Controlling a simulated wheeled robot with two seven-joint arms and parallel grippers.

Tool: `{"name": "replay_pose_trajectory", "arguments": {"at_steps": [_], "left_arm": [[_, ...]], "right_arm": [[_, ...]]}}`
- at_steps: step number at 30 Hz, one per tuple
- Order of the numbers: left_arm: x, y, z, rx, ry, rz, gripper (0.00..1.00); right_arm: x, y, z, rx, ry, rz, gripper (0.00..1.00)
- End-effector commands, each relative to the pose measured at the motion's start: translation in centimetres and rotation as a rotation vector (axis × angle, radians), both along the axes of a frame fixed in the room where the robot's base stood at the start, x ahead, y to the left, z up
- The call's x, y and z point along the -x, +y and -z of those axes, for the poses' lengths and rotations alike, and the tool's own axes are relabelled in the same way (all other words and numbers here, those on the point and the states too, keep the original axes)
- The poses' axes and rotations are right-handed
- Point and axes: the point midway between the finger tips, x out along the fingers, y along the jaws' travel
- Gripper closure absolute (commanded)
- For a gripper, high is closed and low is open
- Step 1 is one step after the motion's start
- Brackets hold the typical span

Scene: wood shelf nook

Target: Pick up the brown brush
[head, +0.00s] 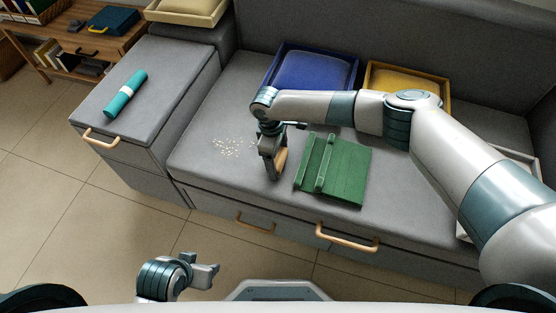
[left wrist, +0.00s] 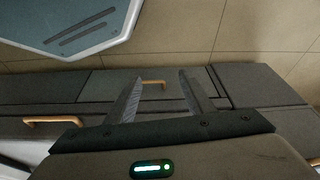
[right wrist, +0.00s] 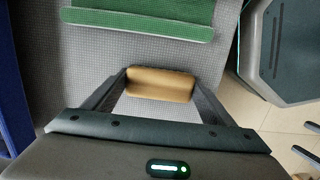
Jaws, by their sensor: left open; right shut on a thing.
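The brown brush (head: 282,160) shows as a tan, rounded block at the front of the grey bench seat, partly hidden by my right gripper (head: 275,170). My right gripper points down at the seat and is shut on the brush. In the right wrist view the brush (right wrist: 160,84) sits between the two fingers. I cannot tell whether it touches the seat, and its bristles do not show. My left gripper (head: 209,269) is open and empty, low over the floor in front of the bench. Its spread fingers also show in the left wrist view (left wrist: 157,88).
A green ridged dustpan-like piece (head: 350,175) lies just right of the brush. Pale crumbs (head: 228,147) lie to the left on the grey seat (head: 215,115). Blue (head: 312,72) and yellow (head: 405,82) trays stand behind. A teal roll (head: 125,93) lies on the left cabinet.

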Motion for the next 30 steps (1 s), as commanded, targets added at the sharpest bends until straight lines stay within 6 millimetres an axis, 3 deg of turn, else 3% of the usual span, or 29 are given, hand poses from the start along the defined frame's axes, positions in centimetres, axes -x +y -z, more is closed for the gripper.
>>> {"name": "replay_pose_trajectory", "arguments": {"at_steps": [8, 17, 24, 30], "left_arm": [[0.1, 0.1, 0.0, -0.001, 0.003, 0.0, 0.52], [0.6, 0.6, -0.2, -0.017, 0.029, -0.005, 0.52], [1.1, 1.6, -0.2, -0.04, 0.073, -0.017, 0.52], [0.3, 1.3, 1.8, -0.036, 0.071, -0.014, 0.52]], "right_arm": [[0.0, 0.0, -0.5, 0.0, 0.0, 0.0, 0.46], [0.0, 0.0, -4.2, -0.002, -0.001, -0.001, 0.46], [3.1, -1.1, -6.1, -0.001, 0.001, -0.003, 0.46], [6.2, -2.1, -8.0, -0.003, 0.002, -0.003, 0.46]]}}
